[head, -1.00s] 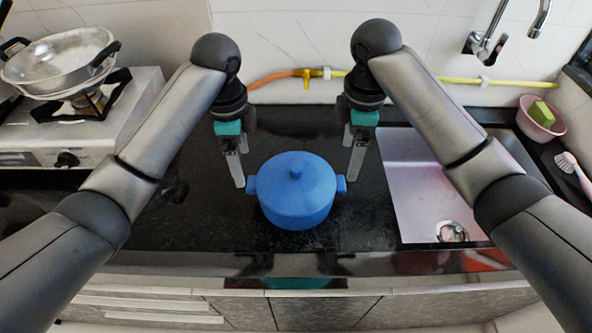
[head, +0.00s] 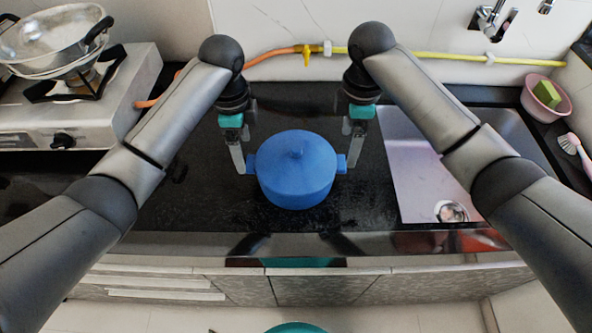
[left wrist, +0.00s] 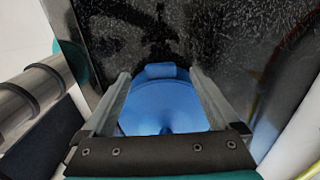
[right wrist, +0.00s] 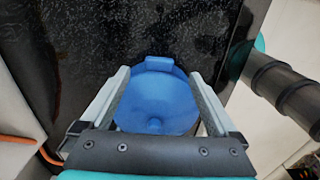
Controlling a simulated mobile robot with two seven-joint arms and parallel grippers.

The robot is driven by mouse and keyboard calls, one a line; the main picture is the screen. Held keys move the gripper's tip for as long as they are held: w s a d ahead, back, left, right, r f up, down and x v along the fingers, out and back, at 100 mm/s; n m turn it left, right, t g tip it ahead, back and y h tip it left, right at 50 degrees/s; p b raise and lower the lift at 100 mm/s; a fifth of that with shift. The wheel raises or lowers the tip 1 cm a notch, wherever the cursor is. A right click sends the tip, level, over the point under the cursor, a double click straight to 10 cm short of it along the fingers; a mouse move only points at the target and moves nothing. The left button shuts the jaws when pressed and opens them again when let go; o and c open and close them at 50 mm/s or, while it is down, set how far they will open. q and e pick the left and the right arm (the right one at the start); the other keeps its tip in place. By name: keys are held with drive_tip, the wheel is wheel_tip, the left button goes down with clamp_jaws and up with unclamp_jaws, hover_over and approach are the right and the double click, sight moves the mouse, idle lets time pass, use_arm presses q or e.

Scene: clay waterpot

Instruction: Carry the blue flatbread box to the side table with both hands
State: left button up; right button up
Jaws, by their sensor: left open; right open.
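The blue flatbread box (head: 296,182) is a round lidded pot with a knob on top and a small handle on each side. It stands upright on the black counter. My left gripper (head: 243,157) is open at its left handle, and my right gripper (head: 348,157) is open at its right handle. In the left wrist view the box (left wrist: 160,112) lies between the open fingers, with the far handle beyond them. In the right wrist view the box (right wrist: 157,102) also lies between the open fingers. Whether any finger touches a handle is hard to tell. No side table is recognisable.
A gas stove (head: 90,110) with a metal pan (head: 52,42) stands at the left. A sink (head: 425,175) is to the right, with a pink bowl (head: 560,108) and a brush (head: 570,143) beyond it. A hose (head: 400,54) runs along the back wall.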

sight(250, 179)
use_arm(q)
wheel_tip(250, 179, down, 9)
drive_tip(key=shift+r, duration=0.1)
use_arm(e)
wheel_tip(250, 179, down, 9)
drive_tip(key=shift+r, duration=0.1)
use_arm(q)
clamp_jaws()
use_arm(e)
clamp_jaws()
idle(0.5)
